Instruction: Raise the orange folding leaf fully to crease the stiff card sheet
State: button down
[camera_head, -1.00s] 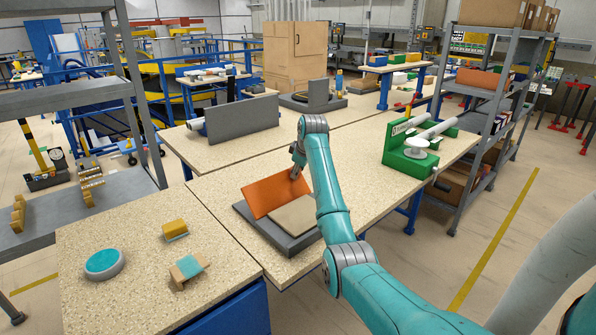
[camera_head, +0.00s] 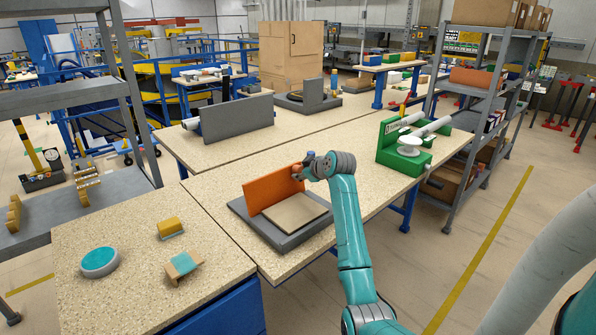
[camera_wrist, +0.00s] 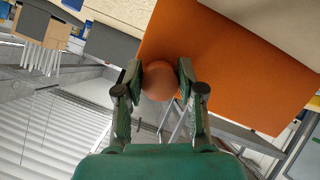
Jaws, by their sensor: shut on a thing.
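The orange folding leaf (camera_head: 273,192) stands up steeply along the back of a grey base (camera_head: 259,228) on the speckled table. The tan card sheet (camera_head: 298,213) lies flat on the base in front of the leaf; I cannot tell whether it bends up along the leaf. My gripper (camera_head: 300,170) is at the leaf's upper right end. In the wrist view my gripper (camera_wrist: 160,80) is shut on a round orange knob (camera_wrist: 159,82), a finger on each side, with the orange leaf (camera_wrist: 220,60) just beyond it.
A grey upright plate (camera_head: 236,119) is on the table behind. Small yellow and teal blocks (camera_head: 172,227) and a round teal pad (camera_head: 100,261) lie on the front left table.

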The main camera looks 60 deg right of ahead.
jog(key=shift+s+a+f+t+h, duration=0.1)
jog(key=shift+s+f+t+h, duration=0.05)
jog(key=shift+s+t, duration=0.3)
jog(key=shift+s+a+f+t+h, duration=0.15)
jog(key=shift+s+t, duration=0.2)
jog(key=shift+t, duration=0.2)
jog(key=c, duration=0.7)
grip_release()
jog(key=shift+s, duration=0.1)
jog(key=v, duration=1.2)
jog(key=shift+c, duration=0.2)
